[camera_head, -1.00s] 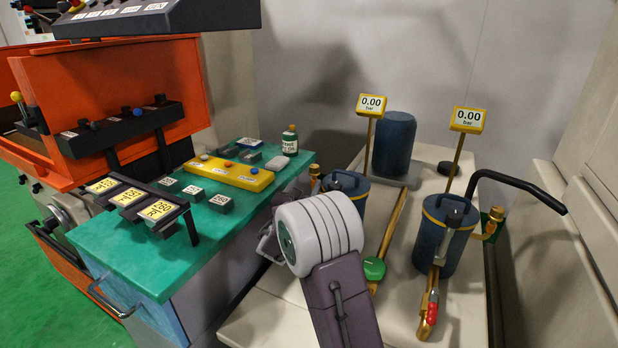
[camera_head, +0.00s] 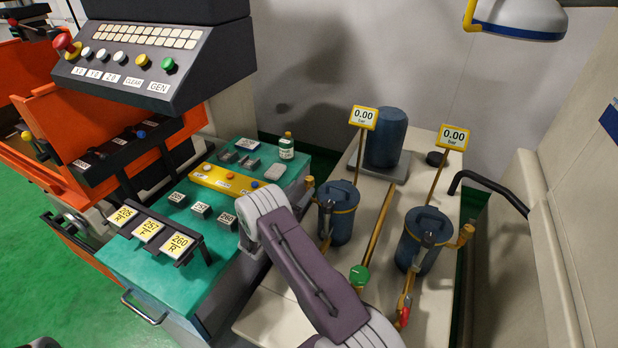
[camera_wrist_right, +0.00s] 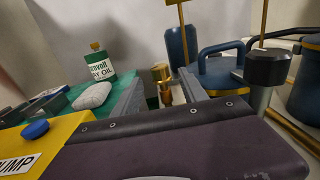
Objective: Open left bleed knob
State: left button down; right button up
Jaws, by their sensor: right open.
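The left bleed knob is a small brass knob (camera_head: 309,182) on the left side of the left blue filter canister (camera_head: 342,212). In the right wrist view the brass knob (camera_wrist_right: 161,73) stands upright on its brass stem, ahead of my right gripper (camera_wrist_right: 162,80). The two grey fingers are open and spread, with the knob showing in the gap between them. The knob appears beyond the fingertips, and I see no contact. My left gripper is not in view.
A right canister (camera_head: 424,240) has its own brass knob (camera_head: 466,234). Two gauges (camera_head: 363,117) (camera_head: 453,137) read 0.00 bar. A green-handled valve (camera_head: 359,275) stands in front. The teal bench (camera_head: 150,265) holds an oil bottle (camera_head: 287,146) and a yellow button bar (camera_head: 212,178).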

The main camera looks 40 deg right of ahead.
aim_at(308, 183)
jog(key=x, duration=0.6)
jog(key=shift+d, duration=0.1)
grip_shut()
jog(key=shift+r+n+t+y+p, duration=0.2)
jog(key=shift+n+t+y+p, duration=0.2)
jog(key=shift+n+t+p, duration=0.35)
jog(key=shift+f+n+t+y, duration=0.15)
jog(key=shift+n+t+y, duration=0.65)
jog(key=shift+t, duration=0.45)
grip_release()
